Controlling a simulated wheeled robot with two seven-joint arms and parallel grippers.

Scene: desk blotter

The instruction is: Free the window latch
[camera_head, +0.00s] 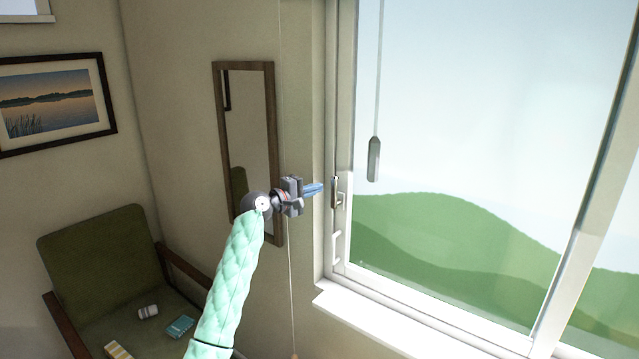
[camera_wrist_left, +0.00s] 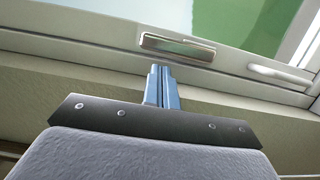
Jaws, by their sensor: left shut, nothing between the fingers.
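The window latch (camera_head: 335,193) is a small metal piece on the left stile of the white window frame. In the left wrist view the latch (camera_wrist_left: 178,47) shows as a flat metal plate with a pale rim. My left gripper (camera_head: 320,188) has blue fingers and is shut and empty. It points at the latch from the left, and a small gap shows between the fingertips and the latch. In the left wrist view the closed fingertips (camera_wrist_left: 160,70) lie just below the plate. My right gripper is in neither view.
A white handle (camera_wrist_left: 280,76) sits on the frame beside the latch. A blind cord with a grey weight (camera_head: 374,160) hangs before the glass. A wall mirror (camera_head: 250,125) is behind my left wrist. A green armchair (camera_head: 98,250) holding small items stands at lower left.

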